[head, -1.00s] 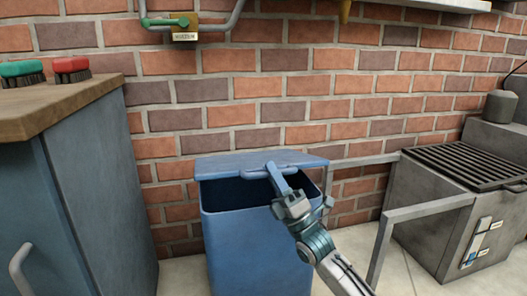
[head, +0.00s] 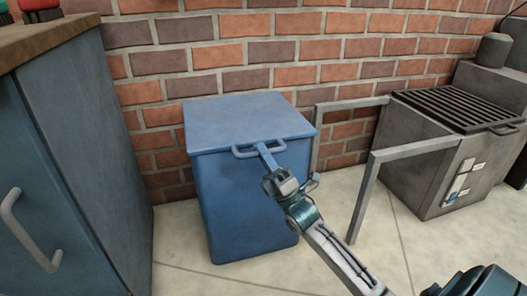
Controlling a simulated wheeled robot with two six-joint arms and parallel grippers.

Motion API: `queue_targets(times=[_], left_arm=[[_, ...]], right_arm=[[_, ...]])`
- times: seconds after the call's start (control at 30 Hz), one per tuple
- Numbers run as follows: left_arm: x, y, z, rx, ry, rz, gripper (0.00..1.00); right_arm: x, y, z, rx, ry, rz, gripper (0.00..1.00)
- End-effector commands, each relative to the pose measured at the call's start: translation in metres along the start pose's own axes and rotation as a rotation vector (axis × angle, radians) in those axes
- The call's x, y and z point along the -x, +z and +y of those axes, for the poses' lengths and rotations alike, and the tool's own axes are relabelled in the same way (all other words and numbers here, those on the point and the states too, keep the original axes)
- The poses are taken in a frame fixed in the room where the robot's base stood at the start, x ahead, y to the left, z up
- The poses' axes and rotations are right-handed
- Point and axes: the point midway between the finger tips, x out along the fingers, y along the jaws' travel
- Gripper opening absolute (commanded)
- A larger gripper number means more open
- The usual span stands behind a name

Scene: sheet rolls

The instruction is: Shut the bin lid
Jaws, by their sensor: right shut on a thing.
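A blue bin (head: 240,210) stands on the floor against the brick wall. Its flat blue lid (head: 248,116) lies down over the top, and no dark opening shows at the front edge. A blue bar handle (head: 243,153) sticks out from the lid's front edge. My right gripper (head: 266,153) is shut on the right part of this handle, with its arm coming in from the lower right. The fingers hide a little of the handle. My left gripper is not in view.
A blue-grey cabinet (head: 70,160) with a wooden top and a curved door handle (head: 28,230) stands at the left. A grey metal frame (head: 362,195) and a grill (head: 445,130) stand at the right. Tiled floor (head: 190,275) lies open in front.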

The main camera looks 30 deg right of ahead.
Motion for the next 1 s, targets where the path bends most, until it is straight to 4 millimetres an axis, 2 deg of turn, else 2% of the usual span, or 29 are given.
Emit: queue_targets(times=[0.1,0.13,0.23,0.53,0.67,1.0], left_arm=[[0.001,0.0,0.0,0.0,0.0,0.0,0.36],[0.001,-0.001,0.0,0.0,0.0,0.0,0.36],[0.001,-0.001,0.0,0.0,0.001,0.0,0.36],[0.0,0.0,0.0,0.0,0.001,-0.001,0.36],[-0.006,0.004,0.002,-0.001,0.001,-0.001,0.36],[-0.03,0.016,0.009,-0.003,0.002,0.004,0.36]], right_arm=[[0.005,-0.002,-0.005,0.0,-0.016,0.002,0.0],[0.005,-0.002,-0.005,0.0,-0.017,0.002,0.18],[0.005,-0.002,-0.005,0.0,-0.014,0.001,0.36],[0.004,-0.001,-0.002,0.0,-0.008,0.001,0.36],[0.013,-0.001,-0.002,-0.001,-0.011,0.002,0.36],[0.079,0.0,-0.001,-0.001,-0.014,0.002,0.36]])
